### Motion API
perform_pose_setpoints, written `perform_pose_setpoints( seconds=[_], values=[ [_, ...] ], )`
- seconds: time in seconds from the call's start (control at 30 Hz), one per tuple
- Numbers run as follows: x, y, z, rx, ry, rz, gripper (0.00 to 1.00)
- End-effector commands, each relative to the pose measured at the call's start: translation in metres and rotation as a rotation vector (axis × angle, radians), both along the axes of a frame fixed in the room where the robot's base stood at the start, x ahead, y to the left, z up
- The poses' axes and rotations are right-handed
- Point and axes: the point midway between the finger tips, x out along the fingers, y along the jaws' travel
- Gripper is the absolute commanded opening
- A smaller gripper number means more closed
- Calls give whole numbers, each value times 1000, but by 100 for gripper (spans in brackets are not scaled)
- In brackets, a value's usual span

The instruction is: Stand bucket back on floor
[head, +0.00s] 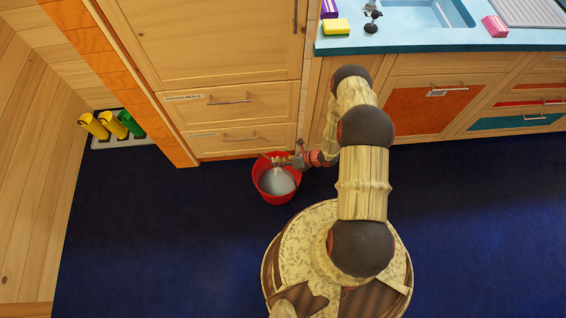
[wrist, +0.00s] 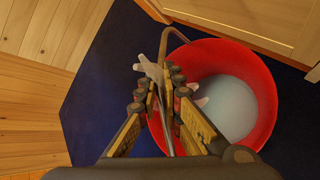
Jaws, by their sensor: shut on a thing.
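The red bucket (head: 260,190) is by the drawer fronts, its opening facing up towards the camera. Its inside is pale grey-white. The wrist view shows the red bucket (wrist: 264,75) just right of my gripper, with a thin brown handle (wrist: 166,38) arching over its left side. My gripper (wrist: 163,88) is shut on the handle; in the head view my gripper (head: 288,160) is at the bucket's upper right rim. A pale, irregular piece sticks out around the fingertips, and I cannot tell what it is. The bucket's base is hidden, so I cannot tell whether it touches the floor.
The dark blue floor (head: 150,240) is clear to the left and front. Wooden drawers (head: 240,103) stand just behind the bucket. A pale tray (head: 112,142) with yellow and green items sits at the far left. A blue counter (head: 350,44) is at the upper right.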

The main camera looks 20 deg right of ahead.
Motion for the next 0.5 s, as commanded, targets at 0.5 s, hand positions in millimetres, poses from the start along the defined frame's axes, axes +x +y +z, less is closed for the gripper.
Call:
perform_pose_setpoints(
  seconds=[0.5],
  values=[
    [9,13,-25,3,-5,0,0]
  ],
)
